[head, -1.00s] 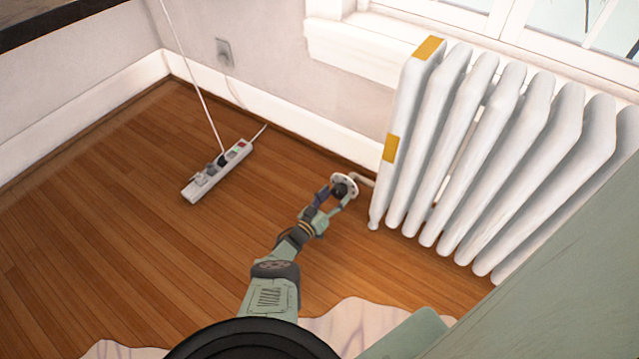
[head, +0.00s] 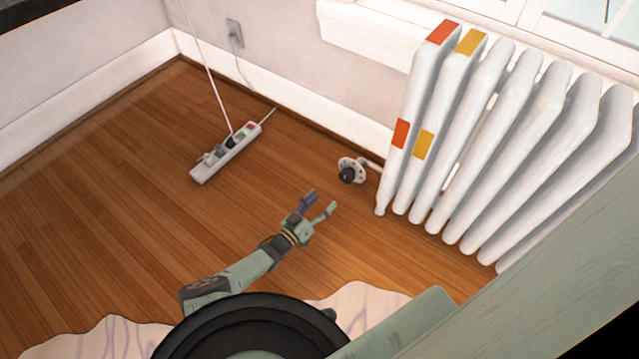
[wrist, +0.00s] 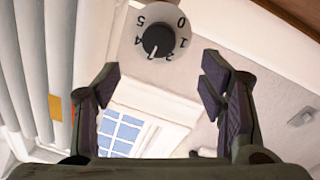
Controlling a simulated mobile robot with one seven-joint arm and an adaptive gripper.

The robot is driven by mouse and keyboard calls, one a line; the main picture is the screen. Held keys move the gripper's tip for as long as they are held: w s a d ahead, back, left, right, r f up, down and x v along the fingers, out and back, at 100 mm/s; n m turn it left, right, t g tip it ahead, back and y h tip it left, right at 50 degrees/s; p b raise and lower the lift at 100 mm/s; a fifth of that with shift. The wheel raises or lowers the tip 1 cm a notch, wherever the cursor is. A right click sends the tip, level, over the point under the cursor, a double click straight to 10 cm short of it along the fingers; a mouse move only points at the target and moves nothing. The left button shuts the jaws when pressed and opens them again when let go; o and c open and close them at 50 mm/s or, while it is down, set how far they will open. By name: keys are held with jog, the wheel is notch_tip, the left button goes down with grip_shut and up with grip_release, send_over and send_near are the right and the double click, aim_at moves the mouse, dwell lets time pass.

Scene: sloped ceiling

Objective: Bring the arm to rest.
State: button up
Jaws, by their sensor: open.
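My gripper (head: 318,207) is open and empty above the wooden floor in the head view, in front of the radiator valve. The valve knob (head: 348,172) has a white numbered dial with a dark centre and sits at the lower left of the white radiator (head: 480,150). In the wrist view the dial (wrist: 160,38) shows numbers from 0 to 5, ahead of and apart from the two open fingers (wrist: 160,88). The pointer's exact setting is hard to tell. My arm reaches up from the bottom of the head view.
A white power strip (head: 225,155) with plugs and a cord lies on the floor to the left. A wall socket (head: 235,33) is behind it. A pale rug (head: 105,338) lies at the bottom. Wooden floor (head: 110,180) between is clear.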

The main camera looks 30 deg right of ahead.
jog(key=shift+s+a, duration=0.1)
jog(key=shift+a, duration=0.15)
dwell(0.4)
